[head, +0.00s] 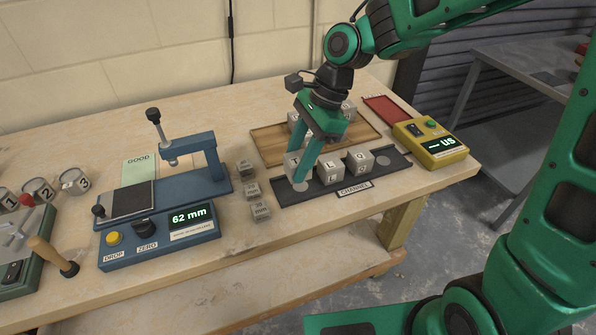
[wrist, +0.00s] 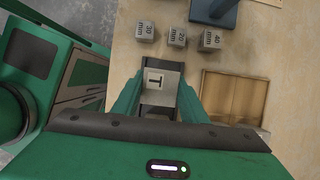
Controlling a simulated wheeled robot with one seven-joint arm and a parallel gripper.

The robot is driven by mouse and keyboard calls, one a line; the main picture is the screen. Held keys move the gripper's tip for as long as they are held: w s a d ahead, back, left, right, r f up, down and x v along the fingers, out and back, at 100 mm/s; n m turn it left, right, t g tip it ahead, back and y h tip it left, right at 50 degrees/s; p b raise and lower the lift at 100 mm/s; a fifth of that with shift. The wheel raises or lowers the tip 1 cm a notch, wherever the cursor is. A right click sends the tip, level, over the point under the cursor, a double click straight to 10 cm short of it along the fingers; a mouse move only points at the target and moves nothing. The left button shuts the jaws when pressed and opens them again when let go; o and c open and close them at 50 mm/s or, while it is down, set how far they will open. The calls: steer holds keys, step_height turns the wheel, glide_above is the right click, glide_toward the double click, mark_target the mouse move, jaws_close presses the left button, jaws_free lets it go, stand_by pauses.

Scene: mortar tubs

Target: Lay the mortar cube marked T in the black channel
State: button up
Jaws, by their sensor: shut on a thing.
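The grey mortar cube marked T (wrist: 160,80) is between the fingers of my gripper (wrist: 158,92), its letter facing up in the wrist view. In the head view my gripper (head: 302,165) is shut on this cube (head: 291,163), which is partly hidden by a finger. It is over the left end of the black channel (head: 268,192); I cannot tell whether it touches the channel floor. Cubes marked L (head: 331,172) and Q (head: 360,163) stand in the channel to its right, with a gap after Q at the right end.
A wooden board (head: 266,143) with other cubes (head: 349,110) lies behind the channel. Small mm-marked blocks (head: 252,190) stand to the left, near the blue gauge (head: 160,215) reading 62 mm. A yellow meter (head: 430,145) and red tray (head: 388,110) are to the right.

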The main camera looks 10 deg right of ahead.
steer(key=shift+w+d+f, duration=0.4)
steer(key=shift+w+d, duration=0.05)
steer(key=shift+f, duration=2)
steer(key=shift+f, duration=0.1)
steer(key=o, duration=1.2)
steer(key=shift+o, duration=0.2)
steer(key=v, duration=1.2)
steer(key=shift+d, duration=0.15)
